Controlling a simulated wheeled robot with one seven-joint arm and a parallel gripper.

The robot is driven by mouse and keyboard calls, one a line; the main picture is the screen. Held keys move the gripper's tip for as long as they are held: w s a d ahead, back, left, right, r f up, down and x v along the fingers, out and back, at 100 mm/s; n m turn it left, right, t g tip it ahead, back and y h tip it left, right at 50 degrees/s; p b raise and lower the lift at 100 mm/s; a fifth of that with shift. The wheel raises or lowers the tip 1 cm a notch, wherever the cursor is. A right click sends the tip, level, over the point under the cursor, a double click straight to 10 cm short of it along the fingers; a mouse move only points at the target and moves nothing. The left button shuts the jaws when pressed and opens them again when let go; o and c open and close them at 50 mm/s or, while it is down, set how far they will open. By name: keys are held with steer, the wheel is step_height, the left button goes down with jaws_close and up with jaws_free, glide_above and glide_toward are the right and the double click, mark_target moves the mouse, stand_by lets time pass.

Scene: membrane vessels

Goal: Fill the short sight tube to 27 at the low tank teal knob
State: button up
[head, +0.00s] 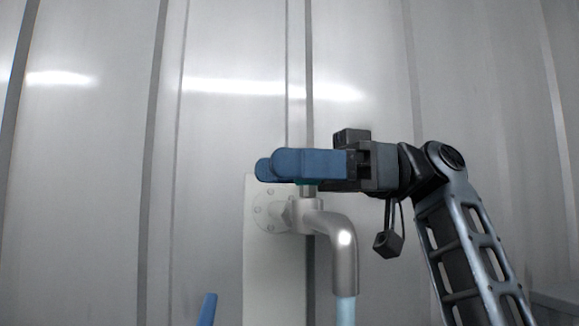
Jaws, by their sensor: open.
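A metal tap (328,226) with a downturned spout sticks out from a pale backing plate (258,290) on the wall. A pale blue column (345,310), seemingly water, comes down from the spout and leaves the bottom edge. I cannot make out a sight tube or its scale.
A grey ribbed metal wall (90,170) fills the background. A blue upright piece (207,309) pokes up at the bottom edge, left of the plate. The space left of the tap is otherwise clear. A grey edge (555,308) shows at the lower right.

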steer(key=b+v, duration=0.1)
steer(key=v, duration=0.6)
steer(key=shift+w+d, duration=0.2)
steer(key=shift+d, duration=0.15)
